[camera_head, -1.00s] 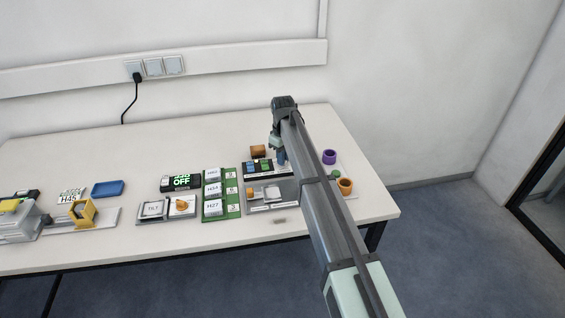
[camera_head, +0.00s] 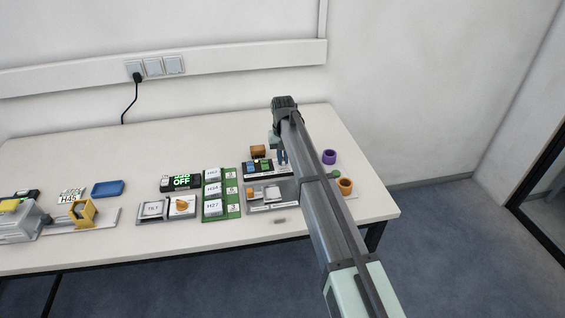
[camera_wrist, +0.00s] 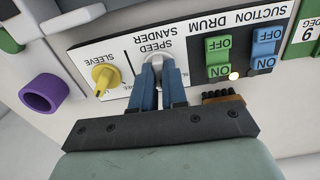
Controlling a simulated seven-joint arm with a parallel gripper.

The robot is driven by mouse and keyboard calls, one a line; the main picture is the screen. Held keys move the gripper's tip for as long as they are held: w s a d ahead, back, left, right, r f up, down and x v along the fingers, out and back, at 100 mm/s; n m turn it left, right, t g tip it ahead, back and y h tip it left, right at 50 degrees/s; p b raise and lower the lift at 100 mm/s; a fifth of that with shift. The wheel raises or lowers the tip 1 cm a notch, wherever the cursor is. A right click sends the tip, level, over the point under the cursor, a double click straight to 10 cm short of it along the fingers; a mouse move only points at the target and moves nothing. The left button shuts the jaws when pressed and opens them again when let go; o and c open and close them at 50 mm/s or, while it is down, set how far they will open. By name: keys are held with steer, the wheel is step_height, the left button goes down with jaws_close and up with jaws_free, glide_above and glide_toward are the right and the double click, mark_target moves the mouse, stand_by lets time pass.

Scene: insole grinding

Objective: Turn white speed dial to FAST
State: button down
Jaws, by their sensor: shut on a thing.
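The white speed dial (camera_wrist: 153,61) sits on the control panel under the upside-down label "SANDER SPEED" in the wrist view. My gripper (camera_wrist: 159,72) has its two blue fingers closed around the dial, one on each side. The fingers hide much of the dial and the small markings near it, so I cannot tell which setting it points to. In the head view my gripper (camera_head: 283,160) is low over the right part of the panel (camera_head: 266,172), and my arm hides the dial.
Beside the dial are a yellow sleeve knob (camera_wrist: 103,78) and green (camera_wrist: 218,55) and blue (camera_wrist: 264,50) switches, with a lit lamp between them. A purple ring (camera_wrist: 44,93) and a brown brush-like block (camera_wrist: 222,97) are close by. An orange cup (camera_head: 345,186) stands at the right.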

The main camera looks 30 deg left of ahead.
steer(key=m, duration=1)
steer(key=shift+m, duration=0.4)
steer(key=c, duration=1.3)
jaws_free()
steer(key=shift+r, duration=0.1)
steer(key=shift+r, duration=3.45)
